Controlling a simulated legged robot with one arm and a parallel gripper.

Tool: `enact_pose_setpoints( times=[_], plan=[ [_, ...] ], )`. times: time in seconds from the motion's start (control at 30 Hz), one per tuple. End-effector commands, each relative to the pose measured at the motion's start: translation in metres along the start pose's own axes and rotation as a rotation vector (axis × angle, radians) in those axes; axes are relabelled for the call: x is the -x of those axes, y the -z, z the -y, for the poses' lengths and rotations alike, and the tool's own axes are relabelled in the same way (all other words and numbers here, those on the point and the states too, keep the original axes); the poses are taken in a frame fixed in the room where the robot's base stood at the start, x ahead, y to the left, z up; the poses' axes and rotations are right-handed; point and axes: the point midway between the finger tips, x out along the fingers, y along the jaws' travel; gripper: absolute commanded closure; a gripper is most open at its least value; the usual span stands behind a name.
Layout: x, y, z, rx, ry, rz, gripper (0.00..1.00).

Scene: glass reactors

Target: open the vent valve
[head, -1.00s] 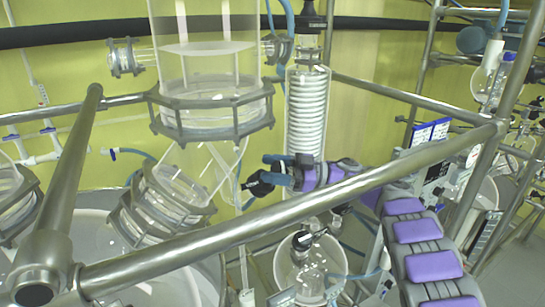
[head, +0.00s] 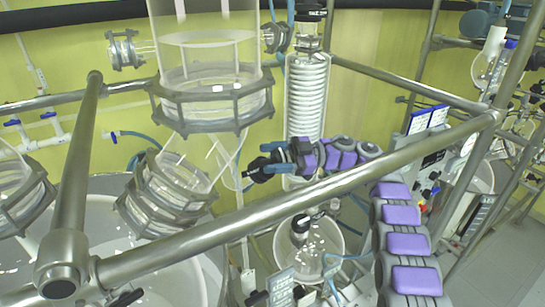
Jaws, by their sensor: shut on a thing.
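My gripper (head: 264,164) is in the middle of the head view, at the end of my purple and grey arm. Its blue fingers are closed around a small black handle (head: 257,171), which looks like the vent valve's knob. The handle is beside the clear glass tubing just left of the coiled condenser. The fingers and handle overlap at this size, so how far the handle is turned cannot be told.
A large glass vessel with a bolted grey collar (head: 212,108) is left of my gripper. The coiled glass condenser (head: 306,100) stands behind my arm. A thick metal rail (head: 300,200) crosses below my arm. A round flask (head: 315,250) is beneath the rail.

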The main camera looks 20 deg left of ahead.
Motion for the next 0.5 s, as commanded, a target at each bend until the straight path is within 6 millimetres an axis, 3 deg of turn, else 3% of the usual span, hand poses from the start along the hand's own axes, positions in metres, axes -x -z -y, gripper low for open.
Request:
enact_pose_setpoints(
  times=[0.3,0.33,0.5],
  plan=[
    [0.0014,0.0004,-0.001,0.0,-0.004,0.0,0.73],
    [0.0014,0.0005,-0.001,0.0,-0.004,0.0,0.42],
    [0.0003,0.0012,-0.0004,0.001,-0.002,0.0,0.25]
  ],
)
